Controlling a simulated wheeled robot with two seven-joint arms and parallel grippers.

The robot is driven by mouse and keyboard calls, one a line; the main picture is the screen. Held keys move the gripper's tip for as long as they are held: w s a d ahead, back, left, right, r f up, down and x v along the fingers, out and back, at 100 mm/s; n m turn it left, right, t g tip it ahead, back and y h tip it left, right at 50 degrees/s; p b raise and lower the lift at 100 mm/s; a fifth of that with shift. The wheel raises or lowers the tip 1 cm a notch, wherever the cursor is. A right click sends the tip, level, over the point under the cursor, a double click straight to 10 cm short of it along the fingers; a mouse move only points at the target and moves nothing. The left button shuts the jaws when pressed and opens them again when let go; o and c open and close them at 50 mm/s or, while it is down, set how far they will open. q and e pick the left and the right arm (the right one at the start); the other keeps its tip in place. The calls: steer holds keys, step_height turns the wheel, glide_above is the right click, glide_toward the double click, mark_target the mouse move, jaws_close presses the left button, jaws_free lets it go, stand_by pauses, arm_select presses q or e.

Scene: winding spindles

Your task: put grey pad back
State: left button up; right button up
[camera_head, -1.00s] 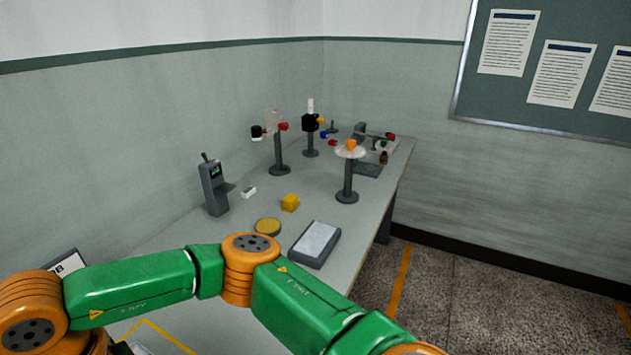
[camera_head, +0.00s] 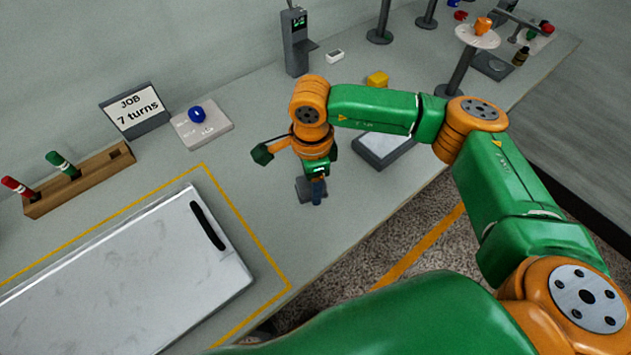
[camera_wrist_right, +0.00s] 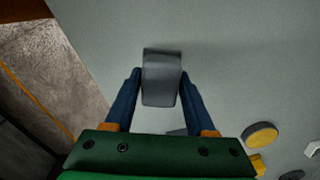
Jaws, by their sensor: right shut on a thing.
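The grey pad (camera_head: 303,189) is a small, dark grey block with a curved end, at my right gripper (camera_head: 317,190) in the head view. In the right wrist view the grey pad (camera_wrist_right: 161,78) sits between the two blue fingers of my right gripper (camera_wrist_right: 160,88), which is shut on it. The gripper points down over the bare table. I cannot tell whether the pad touches the table. My left gripper is not in view.
A grey tray with a pale top (camera_head: 384,149) lies behind my right wrist. A yellow cube (camera_head: 377,79), a blue button box (camera_head: 202,124) and a JOB sign (camera_head: 135,108) stand around. A white case (camera_head: 120,285) lies inside a yellow outline at left.

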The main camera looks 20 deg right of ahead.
steer(key=f, duration=0.4)
steer(key=shift+w+d, duration=0.25)
steer(key=shift+w, duration=0.15)
steer(key=shift+f, duration=0.25)
steer(key=shift+f, duration=0.2)
steer(key=o, duration=1.3)
steer(key=shift+r, duration=0.1)
steer(key=shift+r, duration=0.1)
steer(key=shift+w+r, duration=0.1)
steer(key=shift+r, duration=0.2)
step_height(320, 180, up, 12)
steer(key=shift+f+b, duration=0.2)
steer(key=shift+b, duration=0.45)
